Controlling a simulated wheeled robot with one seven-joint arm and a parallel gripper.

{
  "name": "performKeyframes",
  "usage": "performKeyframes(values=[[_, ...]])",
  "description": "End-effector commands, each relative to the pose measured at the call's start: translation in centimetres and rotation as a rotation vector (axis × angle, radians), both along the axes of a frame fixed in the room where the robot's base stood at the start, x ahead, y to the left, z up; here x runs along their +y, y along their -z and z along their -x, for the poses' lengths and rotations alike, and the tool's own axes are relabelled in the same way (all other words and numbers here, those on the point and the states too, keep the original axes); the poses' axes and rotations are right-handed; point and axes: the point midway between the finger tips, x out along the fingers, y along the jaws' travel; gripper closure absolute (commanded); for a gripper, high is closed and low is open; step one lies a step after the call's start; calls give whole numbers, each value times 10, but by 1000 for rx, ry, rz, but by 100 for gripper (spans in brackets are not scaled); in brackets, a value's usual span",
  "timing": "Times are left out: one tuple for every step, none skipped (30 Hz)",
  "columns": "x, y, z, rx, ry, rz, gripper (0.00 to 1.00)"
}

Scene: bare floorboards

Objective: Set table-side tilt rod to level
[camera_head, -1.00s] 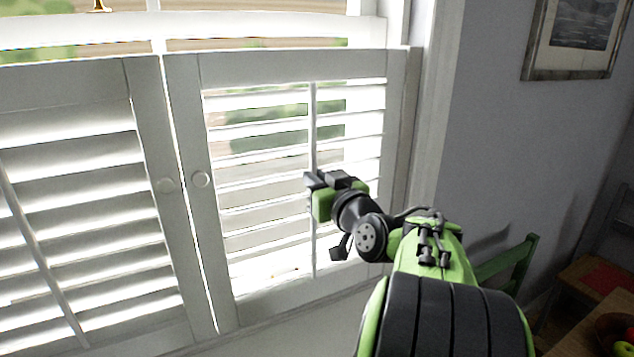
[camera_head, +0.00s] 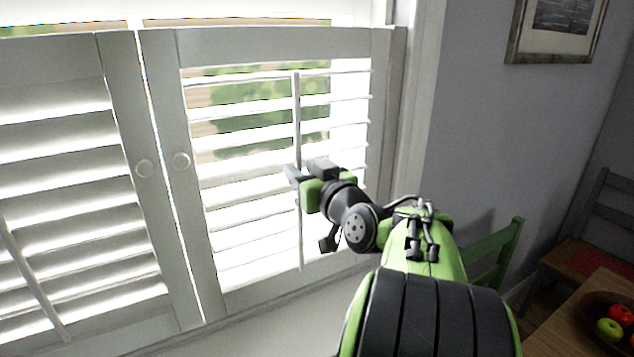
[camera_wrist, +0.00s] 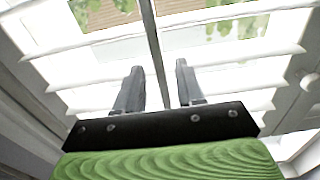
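The table-side tilt rod (camera_head: 297,120) is the thin upright bar on the right shutter panel, nearer the table. That panel's slats (camera_head: 235,205) show bright gaps, with greenery visible between the upper ones. My gripper (camera_head: 294,174) is at the rod, around mid-height of the panel. In the wrist view my gripper (camera_wrist: 158,82) is open, its two grey fingers apart. The rod (camera_wrist: 152,42) runs down between them, with space visible on both sides. Its lower part is hidden behind the gripper body. Whether a finger touches it cannot be told.
The left shutter panel (camera_head: 118,100) has its own tilt rod (camera_head: 32,280). Round knobs (camera_head: 181,161) sit on the meeting stiles. At right are a green chair (camera_head: 500,250), a wooden table (camera_head: 570,320) with a fruit bowl (camera_head: 592,322), and a framed picture (camera_head: 556,56).

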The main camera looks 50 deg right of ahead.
Motion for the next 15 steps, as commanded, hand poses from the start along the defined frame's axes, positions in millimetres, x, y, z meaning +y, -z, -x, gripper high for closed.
performKeyframes(values=[[2, 1, 10, -2, 5, 1, 62], [4, 1, 17, -3, 7, 1, 62], [7, 2, 27, -2, 6, 1, 62], [9, 1, 35, -4, 6, 2, 62], [12, 2, 44, -3, 7, 0, 62], [15, 2, 55, -4, 7, 1, 62], [18, 2, 64, -4, 7, 1, 62], [20, 2, 72, -4, 6, 1, 62], [23, 2, 83, -4, 7, 0, 62], [26, 2, 91, -4, 6, 1, 62], [29, 1, 98, -5, 5, 2, 62], [31, 2, 108, -4, 5, 1, 62], [33, 2, 115, -4, 5, 1, 62], [35, 1, 120, -5, 4, 1, 62], [37, 1, 127, -3, 4, 1, 62]])
